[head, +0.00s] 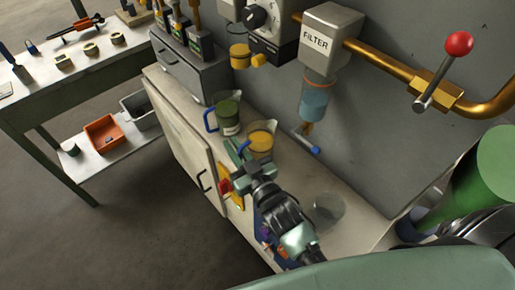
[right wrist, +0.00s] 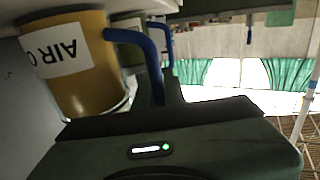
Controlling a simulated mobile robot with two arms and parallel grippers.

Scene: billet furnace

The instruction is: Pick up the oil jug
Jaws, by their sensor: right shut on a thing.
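The oil jug (head: 262,136) is a clear jug of amber oil standing on the cabinet top in the head view. In the right wrist view the oil jug (right wrist: 68,75) fills the upper left, with a white label reading "AIR O" and a blue handle. My right gripper (head: 240,153) is at the handle side of this jug, shut on its handle. The fingers (right wrist: 165,100) meet the lower end of the blue handle; the exact contact is partly hidden. The jug looks upright, and I cannot tell whether it is lifted. My left gripper is not in view.
A jug of green liquid (head: 227,116) with a blue handle stands close behind. A filter (head: 316,40) and its blue bowl hang above right. A blue-tipped drain lever (head: 305,142) sticks out nearby. An empty clear cup (head: 327,210) stands to the right. A workbench (head: 95,70) is left.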

